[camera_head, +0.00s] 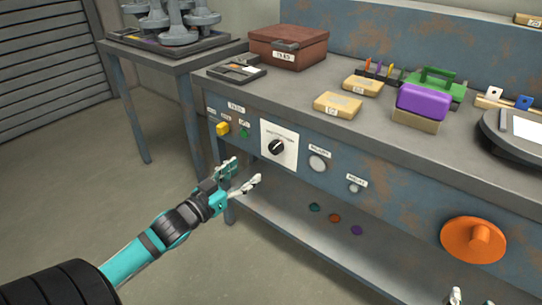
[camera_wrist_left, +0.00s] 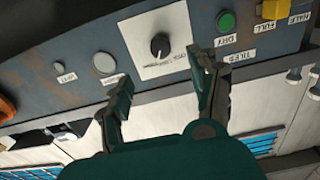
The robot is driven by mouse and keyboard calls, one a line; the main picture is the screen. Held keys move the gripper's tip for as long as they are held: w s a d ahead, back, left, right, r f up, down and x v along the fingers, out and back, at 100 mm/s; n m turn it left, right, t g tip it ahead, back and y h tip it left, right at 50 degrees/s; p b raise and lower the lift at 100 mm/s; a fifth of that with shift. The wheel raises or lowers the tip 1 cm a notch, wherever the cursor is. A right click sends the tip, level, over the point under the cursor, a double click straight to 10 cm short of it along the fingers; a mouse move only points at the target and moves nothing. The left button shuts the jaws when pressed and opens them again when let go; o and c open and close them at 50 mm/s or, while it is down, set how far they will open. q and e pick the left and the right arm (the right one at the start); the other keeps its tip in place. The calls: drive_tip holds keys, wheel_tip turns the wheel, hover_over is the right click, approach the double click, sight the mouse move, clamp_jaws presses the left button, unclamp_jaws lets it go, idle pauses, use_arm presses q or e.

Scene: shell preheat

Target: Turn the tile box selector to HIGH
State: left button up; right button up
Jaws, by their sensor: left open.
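A black rotary knob (camera_head: 277,146) sits on a white plate on the front panel of the bench. It also shows in the left wrist view (camera_wrist_left: 159,45), with a pale mark on it. The print on its plate is too small to read. My left gripper (camera_head: 245,172) is open and empty, in front of the panel, below and left of the knob. In the left wrist view my left gripper's fingers (camera_wrist_left: 163,72) point at the panel, with the knob just beyond the gap, apart from both. My right gripper (camera_head: 471,299) shows only as two separated fingertips at the bottom right edge.
Left of the knob are a green button (camera_head: 244,133) and a yellow switch (camera_head: 222,128); to its right are round grey buttons (camera_head: 318,162) and an orange wheel (camera_head: 473,241). A labelled brown box (camera_head: 287,46) stands on the bench top. A lower shelf (camera_head: 300,222) runs underneath.

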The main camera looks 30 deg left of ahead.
use_arm(q)
drive_tip(key=b, duration=0.2)
approach(273, 150)
drive_tip(key=w, duration=0.8)
drive_tip(key=shift+w+d+b, duration=0.1)
drive_tip(key=shift+d+b, duration=0.25)
drive_tip(key=shift+d, duration=0.05)
drive_tip(key=shift+w, duration=0.45)
use_arm(e)
drive_tip(key=s+a+r+t+y, duration=0.1)
drive_tip(key=s+r+t+y, duration=0.1)
drive_tip(key=r+t, duration=0.6)
drive_tip(key=shift+s+r+y, duration=0.4)
drive_tip(key=shift+s+r, duration=0.3)
drive_tip(key=shift+r, duration=1.5)
